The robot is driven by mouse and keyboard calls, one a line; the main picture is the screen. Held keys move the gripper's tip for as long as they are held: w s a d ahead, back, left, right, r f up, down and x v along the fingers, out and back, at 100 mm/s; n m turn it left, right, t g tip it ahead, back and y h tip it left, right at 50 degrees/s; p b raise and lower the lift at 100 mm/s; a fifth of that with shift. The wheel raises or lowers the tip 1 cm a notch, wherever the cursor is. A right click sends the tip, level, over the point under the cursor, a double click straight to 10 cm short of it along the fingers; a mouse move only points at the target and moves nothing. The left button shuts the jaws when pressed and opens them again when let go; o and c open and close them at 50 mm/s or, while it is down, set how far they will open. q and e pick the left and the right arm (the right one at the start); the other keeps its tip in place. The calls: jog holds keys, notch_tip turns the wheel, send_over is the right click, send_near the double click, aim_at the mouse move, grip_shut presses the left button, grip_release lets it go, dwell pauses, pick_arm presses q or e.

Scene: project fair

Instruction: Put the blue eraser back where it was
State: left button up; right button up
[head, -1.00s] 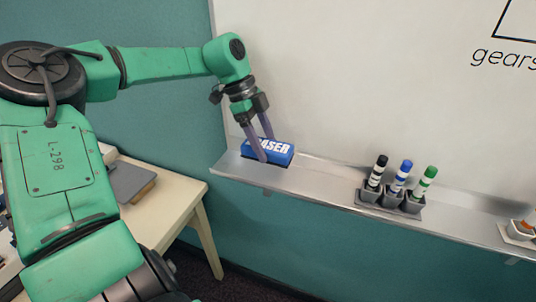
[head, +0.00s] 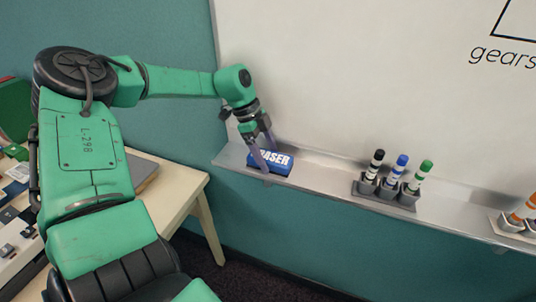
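The blue eraser (head: 280,164), with white lettering on top, is at the left end of the silver whiteboard tray (head: 319,180). It sits low on the tray, and a dark edge shows along its underside. My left gripper (head: 267,153) reaches down from above, with one finger in front of the eraser and the other behind it. The fingers appear shut on the eraser. Its left part is partly covered by the front finger. My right gripper is not in view.
A grey holder (head: 384,193) with black, blue and green markers stands mid-tray. Another holder (head: 507,224) with an orange marker is at the far right. The whiteboard (head: 350,80) rises behind. A pale table (head: 178,188) stands at lower left. The tray between eraser and markers is clear.

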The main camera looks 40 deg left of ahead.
pick_arm(q)
jog(key=shift+r, duration=0.2)
jog(key=shift+a+r, duration=0.2)
jog(key=shift+r, duration=0.1)
jog(key=b+v, duration=0.1)
jog(key=v, duration=1)
jog(key=shift+s+r, duration=0.1)
jog(key=shift+r, duration=0.05)
